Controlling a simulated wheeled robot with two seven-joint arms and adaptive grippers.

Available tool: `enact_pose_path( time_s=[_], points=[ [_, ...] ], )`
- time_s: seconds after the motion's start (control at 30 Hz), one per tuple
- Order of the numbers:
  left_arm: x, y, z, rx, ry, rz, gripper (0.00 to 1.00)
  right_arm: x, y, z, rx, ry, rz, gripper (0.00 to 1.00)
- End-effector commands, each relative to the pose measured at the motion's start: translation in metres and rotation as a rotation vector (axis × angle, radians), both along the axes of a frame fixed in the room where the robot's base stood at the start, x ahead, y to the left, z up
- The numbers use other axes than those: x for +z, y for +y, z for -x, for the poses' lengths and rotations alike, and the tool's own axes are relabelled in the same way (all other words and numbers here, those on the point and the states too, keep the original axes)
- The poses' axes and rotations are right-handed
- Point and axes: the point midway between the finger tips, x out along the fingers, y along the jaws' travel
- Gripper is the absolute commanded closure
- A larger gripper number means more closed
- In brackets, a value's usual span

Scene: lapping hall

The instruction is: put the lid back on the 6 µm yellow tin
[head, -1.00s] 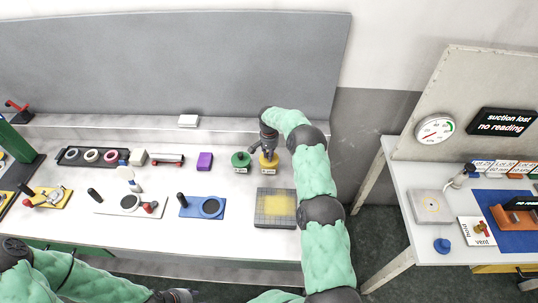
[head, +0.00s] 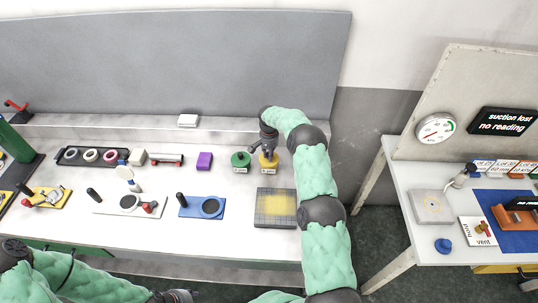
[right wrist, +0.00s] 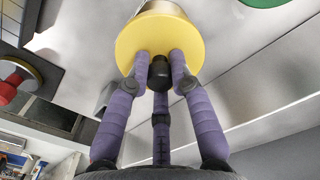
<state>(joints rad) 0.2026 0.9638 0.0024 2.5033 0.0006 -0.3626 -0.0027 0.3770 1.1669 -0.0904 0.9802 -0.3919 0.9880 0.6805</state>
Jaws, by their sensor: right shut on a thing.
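The yellow tin (head: 269,168) stands on the bench to the right of the green tin (head: 240,168), a pale label at its front. My right gripper (head: 264,148) is right above the yellow tin. In the right wrist view its purple fingers (right wrist: 160,80) are shut around the black knob (right wrist: 159,70) of the yellow lid (right wrist: 190,50). The yellow tin is mostly hidden behind the lid there. I cannot tell whether the lid touches its rim. My left gripper (head: 175,297) is at the bottom edge, only partly in view.
A grey gridded plate with a yellow patch (head: 275,222) lies in front of the tins. A second table (head: 440,262) stands to the right across a gap.

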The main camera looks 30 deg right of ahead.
Motion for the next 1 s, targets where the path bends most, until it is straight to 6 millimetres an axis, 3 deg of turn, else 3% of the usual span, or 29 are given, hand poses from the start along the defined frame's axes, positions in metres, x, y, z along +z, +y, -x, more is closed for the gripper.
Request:
enact_pose_path(
  time_s=[1.0],
  points=[
    [-0.0071,0.0,0.0,0.0,0.0,0.0,0.6,0.0002,-0.0003,-0.0003,0.0,0.0,0.0,1.0]
  ],
)
